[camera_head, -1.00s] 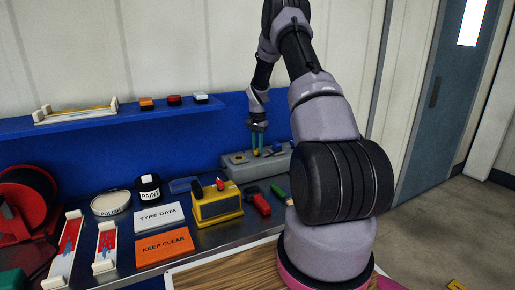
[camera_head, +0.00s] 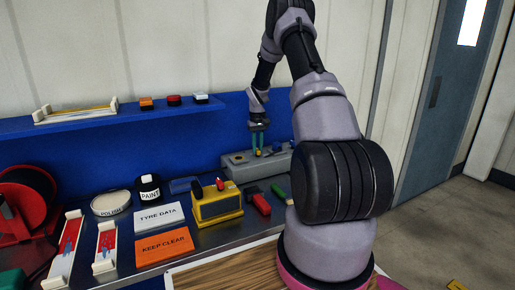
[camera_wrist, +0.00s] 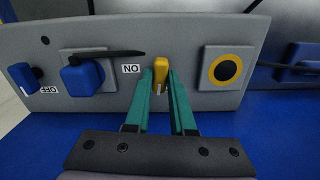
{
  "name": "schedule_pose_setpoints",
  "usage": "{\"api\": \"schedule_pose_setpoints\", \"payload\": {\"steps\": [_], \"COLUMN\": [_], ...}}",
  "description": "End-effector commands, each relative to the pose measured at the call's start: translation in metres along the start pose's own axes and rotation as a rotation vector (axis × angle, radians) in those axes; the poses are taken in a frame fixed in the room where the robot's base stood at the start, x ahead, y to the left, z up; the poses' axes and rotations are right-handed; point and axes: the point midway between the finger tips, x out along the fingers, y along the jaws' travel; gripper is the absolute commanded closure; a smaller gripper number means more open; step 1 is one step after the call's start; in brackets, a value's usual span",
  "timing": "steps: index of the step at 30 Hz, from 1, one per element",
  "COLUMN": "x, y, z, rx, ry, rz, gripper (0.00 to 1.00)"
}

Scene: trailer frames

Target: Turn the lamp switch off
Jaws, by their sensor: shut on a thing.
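The grey switch panel (camera_wrist: 205,28) fills the upper part of the wrist view and lies at the back of the bench in the head view (camera_head: 237,160). A yellow lever (camera_wrist: 160,68) stands out from it between the teal fingers of my gripper (camera_wrist: 160,82). The fingers are shut on the lever. A white label reading "NO" (camera_wrist: 130,69) is just left of the lever. Another label, which looks like an inverted "OFF" (camera_wrist: 50,90), is farther left. In the head view my gripper (camera_head: 257,147) is over the panel, and the lever is too small to make out clearly.
Blue knobs (camera_wrist: 84,76) are on the panel's left, and a yellow ring button (camera_wrist: 222,69) is on its right. In the head view, a yellow box (camera_head: 217,208), a red item (camera_head: 261,204) and a green item (camera_head: 279,193) lie in front of the panel. A blue shelf (camera_head: 60,126) runs behind.

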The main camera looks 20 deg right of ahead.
Motion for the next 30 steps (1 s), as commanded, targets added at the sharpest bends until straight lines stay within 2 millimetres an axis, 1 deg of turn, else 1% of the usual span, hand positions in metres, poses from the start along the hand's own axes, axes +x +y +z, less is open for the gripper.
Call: {"api": "schedule_pose_setpoints", "payload": {"steps": [9,24,25,26,27,30], "x": [-0.0010,-0.0011,-0.0011,-0.0011,-0.0010,-0.0007], "y": [0.0008,0.0007,0.0007,0.0006,0.0006,0.0005], "z": [-0.0009,-0.0010,-0.0010,-0.0010,-0.0010,-0.0007], "rx": [-0.107,-0.125,-0.125,-0.125,-0.125,-0.124], "ry": [0.003,0.003,0.003,0.003,0.003,0.002], "rz": [0.002,0.002,0.002,0.002,0.002,0.002], "gripper": [1.00,1.00,0.74,0.62,0.47,0.47]}}
